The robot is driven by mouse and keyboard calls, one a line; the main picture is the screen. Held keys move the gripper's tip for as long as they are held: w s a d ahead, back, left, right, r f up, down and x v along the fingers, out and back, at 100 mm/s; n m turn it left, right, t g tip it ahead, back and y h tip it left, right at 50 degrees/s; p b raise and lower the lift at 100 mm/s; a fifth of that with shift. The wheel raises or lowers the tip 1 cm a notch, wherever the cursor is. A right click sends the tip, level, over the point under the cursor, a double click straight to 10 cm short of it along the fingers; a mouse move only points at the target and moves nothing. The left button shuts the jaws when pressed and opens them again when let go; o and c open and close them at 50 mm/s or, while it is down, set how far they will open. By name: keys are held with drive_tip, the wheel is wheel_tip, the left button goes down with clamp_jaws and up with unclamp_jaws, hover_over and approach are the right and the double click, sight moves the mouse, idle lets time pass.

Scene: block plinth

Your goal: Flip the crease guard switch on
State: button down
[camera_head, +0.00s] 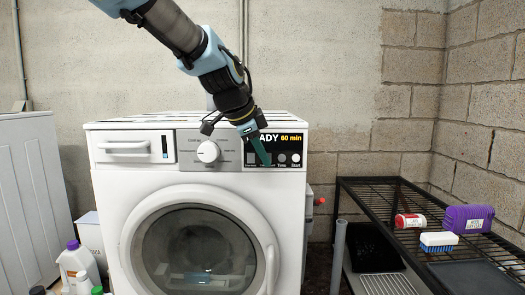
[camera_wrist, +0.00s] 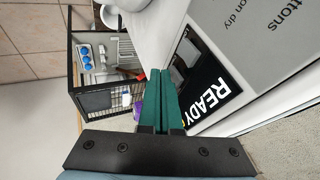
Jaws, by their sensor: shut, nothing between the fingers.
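The white washer-dryer (camera_head: 110,200) stands against the wall, with a dark display panel (camera_head: 292,148) reading "READY 60 min" at its upper right. Below the text are small controls; "Time" and the white Start button (camera_head: 296,158) show, while those to the left are partly covered by my fingers. I cannot tell which control is the crease guard switch or its state. My gripper (camera_head: 266,162) is shut and empty, its green fingers slanting down across the panel; contact cannot be judged. In the wrist view the closed fingertips (camera_wrist: 160,72) lie beside the panel's "READY" text (camera_wrist: 208,102).
A round dial (camera_head: 208,151) and drawer handle (camera_head: 124,146) are left of the panel. The round door (camera_head: 140,250) is shut below. A black wire rack (camera_head: 358,187) at right holds a red-and-white can (camera_head: 410,221), a blue brush (camera_head: 438,239) and a purple container (camera_head: 468,218). Bottles (camera_head: 77,265) stand lower left.

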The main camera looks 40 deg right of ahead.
drive_tip(key=shift+f+b, duration=0.15)
drive_tip(key=shift+b, duration=0.2)
drive_tip(key=shift+w+d+b, duration=0.15)
drive_tip(key=shift+b, duration=0.3)
drive_tip(key=shift+r+p, duration=0.5)
drive_tip(key=shift+r, duration=0.45)
